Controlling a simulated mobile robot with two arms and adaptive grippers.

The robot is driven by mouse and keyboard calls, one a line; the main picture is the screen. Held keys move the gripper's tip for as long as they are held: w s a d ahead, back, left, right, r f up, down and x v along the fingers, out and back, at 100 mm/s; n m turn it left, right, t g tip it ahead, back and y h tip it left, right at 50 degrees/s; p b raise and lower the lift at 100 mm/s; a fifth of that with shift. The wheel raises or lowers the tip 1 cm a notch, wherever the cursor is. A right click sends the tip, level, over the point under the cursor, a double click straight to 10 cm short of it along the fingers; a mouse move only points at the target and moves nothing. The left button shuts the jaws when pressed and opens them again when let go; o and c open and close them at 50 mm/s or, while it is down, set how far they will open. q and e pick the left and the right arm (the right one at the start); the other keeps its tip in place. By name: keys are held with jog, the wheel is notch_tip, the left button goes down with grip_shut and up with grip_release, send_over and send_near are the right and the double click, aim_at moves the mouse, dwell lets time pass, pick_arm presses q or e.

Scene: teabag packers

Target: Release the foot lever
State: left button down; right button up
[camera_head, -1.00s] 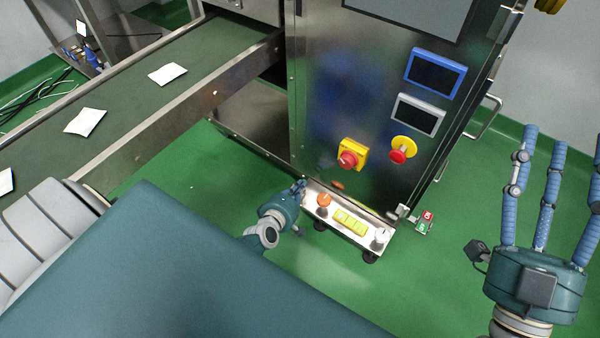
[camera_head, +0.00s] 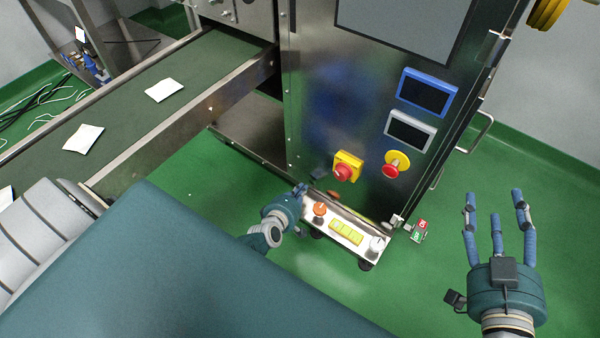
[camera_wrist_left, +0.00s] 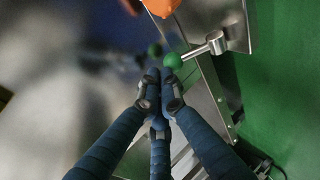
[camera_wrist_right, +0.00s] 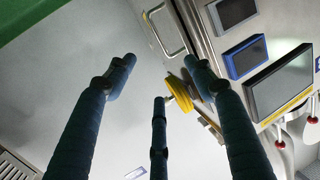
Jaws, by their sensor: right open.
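No part is marked as the foot lever. In the left wrist view a short metal lever (camera_wrist_left: 205,48) with a green ball knob (camera_wrist_left: 172,60) sticks out beside a shiny panel. My left gripper (camera_wrist_left: 160,82) has its fingertips close together just short of that knob; contact is unclear. In the head view my left gripper (camera_head: 298,192) is low at the left end of the control bar (camera_head: 312,213) at the foot of the machine. My right gripper (camera_head: 496,207) is open and empty at the right, and its spread fingers also show in the right wrist view (camera_wrist_right: 155,80).
Emergency stops (camera_head: 395,165) sit above. A conveyor (camera_head: 120,115) runs left. Green floor is clear at right.

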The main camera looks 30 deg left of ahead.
pick_arm(q)
jog(key=shift+w+r, duration=0.1)
jog(key=shift+w, duration=0.35)
pick_arm(e)
jog(key=shift+a+r+t, duration=0.15)
jog(key=shift+r+t, duration=0.25)
jog(key=shift+r, duration=0.45)
